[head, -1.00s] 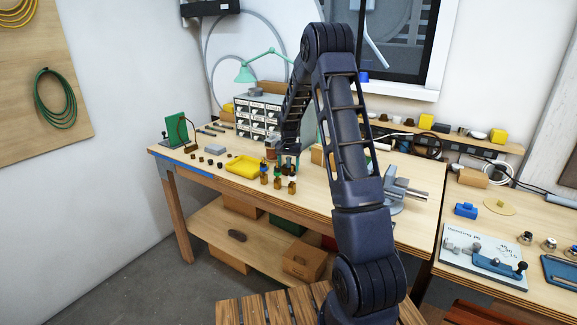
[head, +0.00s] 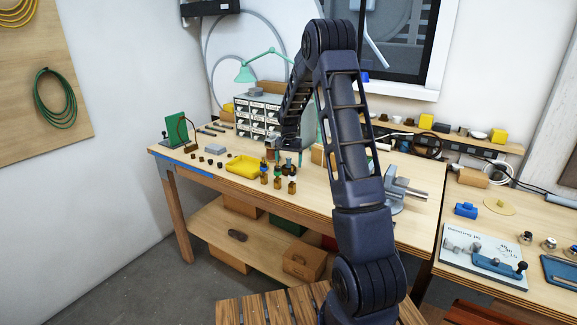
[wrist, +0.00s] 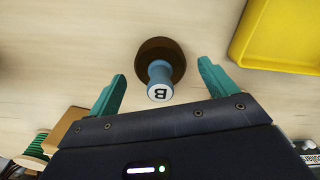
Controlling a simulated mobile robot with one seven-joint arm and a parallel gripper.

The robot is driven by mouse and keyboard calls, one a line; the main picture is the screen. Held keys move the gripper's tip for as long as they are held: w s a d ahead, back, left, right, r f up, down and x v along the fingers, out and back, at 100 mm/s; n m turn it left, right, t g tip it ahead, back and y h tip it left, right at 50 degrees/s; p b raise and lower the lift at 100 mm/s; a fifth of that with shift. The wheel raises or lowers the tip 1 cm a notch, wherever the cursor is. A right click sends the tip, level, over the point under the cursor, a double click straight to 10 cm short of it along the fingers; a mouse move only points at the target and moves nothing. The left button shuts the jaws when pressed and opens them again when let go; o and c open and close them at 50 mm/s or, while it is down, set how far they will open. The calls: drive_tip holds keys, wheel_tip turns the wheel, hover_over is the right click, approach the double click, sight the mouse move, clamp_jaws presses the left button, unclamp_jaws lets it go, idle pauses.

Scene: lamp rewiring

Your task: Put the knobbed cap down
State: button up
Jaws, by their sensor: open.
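In the wrist view a brown round piece with a pale blue knob, its white top marked B (wrist: 160,75), stands on the light wood table. I take it for the knobbed cap; I cannot tell whether it sits on a bottle. My gripper (wrist: 162,88) is open, with one teal finger on each side of it, both apart from it. I cannot single out the knobbed cap there.
A yellow tray (head: 243,168) lies left of the bottles; its edge also shows in the wrist view (wrist: 280,35). A drawer cabinet (head: 257,115) stands behind. A grey vise (head: 400,190) is to the right. Small dark parts (head: 208,160) lie left of the tray.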

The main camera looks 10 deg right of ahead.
sight(289, 158)
wheel_tip(289, 158, up, 10)
drive_tip(key=shift+r, duration=0.1)
drive_tip(key=s+d+r+n+t, duration=0.1)
drive_tip(key=s+r, duration=0.6)
drive_tip(key=s, duration=0.4)
drive_tip(key=s+r+n+t, duration=0.1)
drive_tip(key=s+r+n, duration=0.1)
drive_tip(key=s+r, duration=0.75)
drive_tip(key=s+f+n+t, duration=0.1)
drive_tip(key=s+f, duration=0.1)
drive_tip(key=s, duration=1)
drive_tip(key=s+f+n+t, duration=0.1)
drive_tip(key=s, duration=1.2)
drive_tip(key=shift+s+d+f+t, duration=0.3)
drive_tip(key=shift+d+f, duration=0.05)
drive_tip(key=shift+f, duration=0.05)
